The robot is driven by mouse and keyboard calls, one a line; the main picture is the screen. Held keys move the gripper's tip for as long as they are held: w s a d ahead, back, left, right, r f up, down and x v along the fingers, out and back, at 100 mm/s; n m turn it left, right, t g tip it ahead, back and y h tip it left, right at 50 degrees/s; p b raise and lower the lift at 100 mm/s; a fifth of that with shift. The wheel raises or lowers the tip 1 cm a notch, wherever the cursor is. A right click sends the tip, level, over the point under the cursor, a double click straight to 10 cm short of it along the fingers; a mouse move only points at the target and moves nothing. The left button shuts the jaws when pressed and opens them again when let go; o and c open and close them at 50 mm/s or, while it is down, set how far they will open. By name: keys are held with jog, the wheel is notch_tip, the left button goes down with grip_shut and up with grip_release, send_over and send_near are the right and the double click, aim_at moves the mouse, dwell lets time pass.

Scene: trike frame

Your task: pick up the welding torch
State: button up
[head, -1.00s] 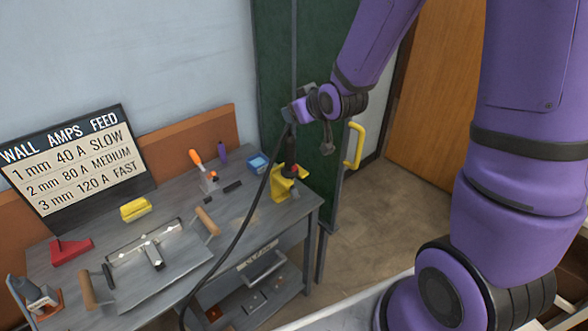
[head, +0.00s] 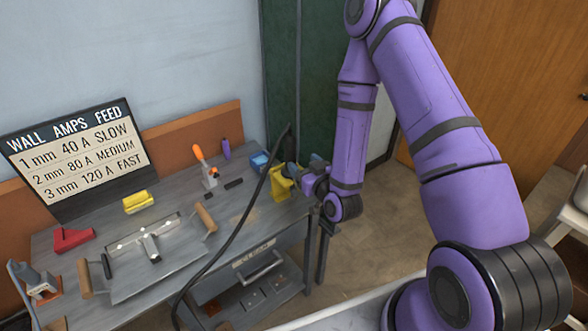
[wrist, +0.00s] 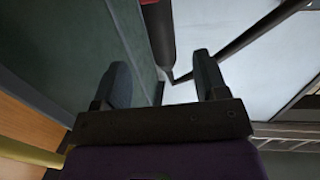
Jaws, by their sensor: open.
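The welding torch (head: 291,145) stands upright at the yellow holder (head: 280,186) on the bench's right corner, its lower part hidden by my gripper. A black cable runs from its top, down across the bench. My gripper (head: 297,172) is open beside the torch and holder, to their right. In the wrist view, the torch's dark handle (wrist: 162,40), with a red part at the picture's top edge, lies in line with the gap between my two open fingers (wrist: 162,76), apparently just beyond the tips. I cannot tell if it touches them.
A sign (head: 80,155) leans at the back. A green panel (head: 310,75) stands behind the torch.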

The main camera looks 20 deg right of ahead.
aim_at(294, 155)
jog(key=w, duration=0.4)
jog(key=shift+w+a+f, duration=0.25)
jog(key=shift+w+f, duration=0.1)
jog(key=shift+f, duration=0.05)
jog(key=shift+w+a+r, duration=0.1)
jog(key=shift+w+a, duration=0.1)
jog(key=shift+w, duration=0.65)
jog(key=shift+w+a, duration=0.25)
jog(key=shift+w, duration=0.65)
jog(key=shift+w+a+r, duration=0.1)
jog(key=shift+w+a, duration=0.1)
jog(key=shift+w, duration=0.65)
jog(key=shift+c, duration=0.2)
jog(key=c, duration=1)
